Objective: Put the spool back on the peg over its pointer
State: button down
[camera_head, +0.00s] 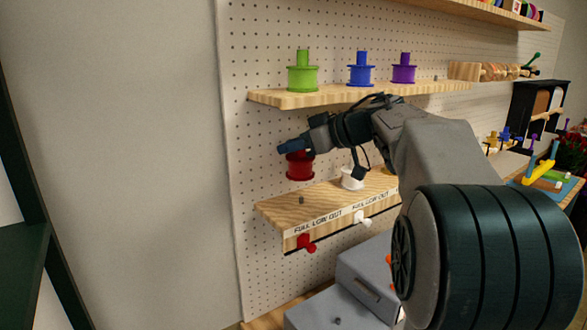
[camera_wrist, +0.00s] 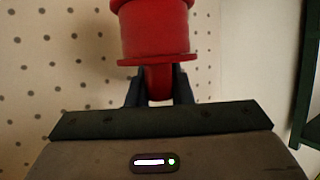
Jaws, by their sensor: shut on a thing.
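My gripper (camera_head: 292,148) is shut on the red spool (camera_head: 299,167) and holds it above the lower wooden shelf. In the wrist view the red spool (camera_wrist: 155,30) sits at the fingertips of my gripper (camera_wrist: 160,88), held by its narrow stem. A short dark peg (camera_head: 301,200) stands bare on the shelf's left part, below the spool. A red pointer (camera_head: 305,243) is on the shelf's front strip under that peg, beside the printed "FULL LOW OUT" label. The spool looks upright and apart from the peg.
A white spool (camera_head: 352,178) stands on the lower shelf (camera_head: 270,208) to the right, over a white pointer (camera_head: 362,218). The upper shelf (camera_head: 270,97) holds green (camera_head: 303,77), blue (camera_head: 361,72) and purple (camera_head: 403,70) spools. Grey boxes (camera_head: 365,275) are below.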

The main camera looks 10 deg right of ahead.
jog(key=f, duration=0.2)
jog(key=shift+s+d+f, duration=0.1)
jog(key=shift+s+f, duration=0.1)
jog(key=shift+f, duration=0.2)
jog(key=shift+w+f, duration=0.2)
jog(key=shift+f, duration=1.55)
jog(key=shift+f, duration=0.15)
jog(key=c, duration=1.3)
grip_release()
